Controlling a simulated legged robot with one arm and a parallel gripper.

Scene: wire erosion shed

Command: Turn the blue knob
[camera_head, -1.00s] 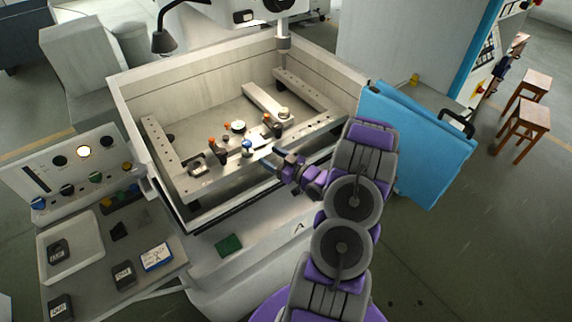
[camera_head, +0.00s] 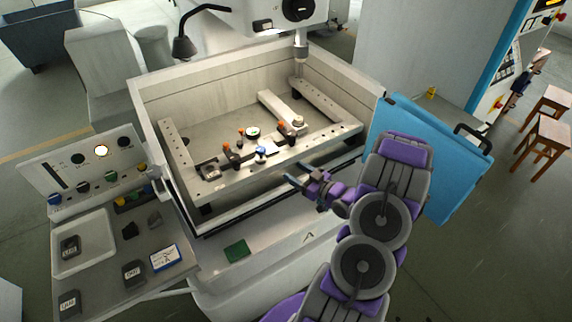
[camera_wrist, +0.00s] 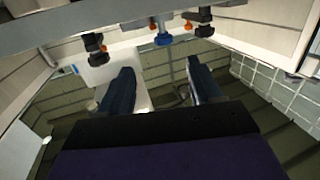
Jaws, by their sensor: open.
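The blue knob (camera_head: 262,151) sits on the front rail of the work tank, beside small black and orange clamps. In the wrist view the blue knob (camera_wrist: 163,39) shows near the top, beyond and roughly between my fingers. My gripper (camera_head: 296,174) is to the right of the knob and nearer the tank's front edge, apart from it. In the wrist view my gripper (camera_wrist: 160,65) has its two dark fingers spread with nothing between them. Whether the knob has been turned cannot be told.
The tank wall (camera_head: 165,98) surrounds the rails. A control panel (camera_head: 88,165) at left carries more knobs, some blue. A side table holds a pale tray (camera_head: 84,240). A blue door (camera_head: 430,150) stands close to my arm on the right.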

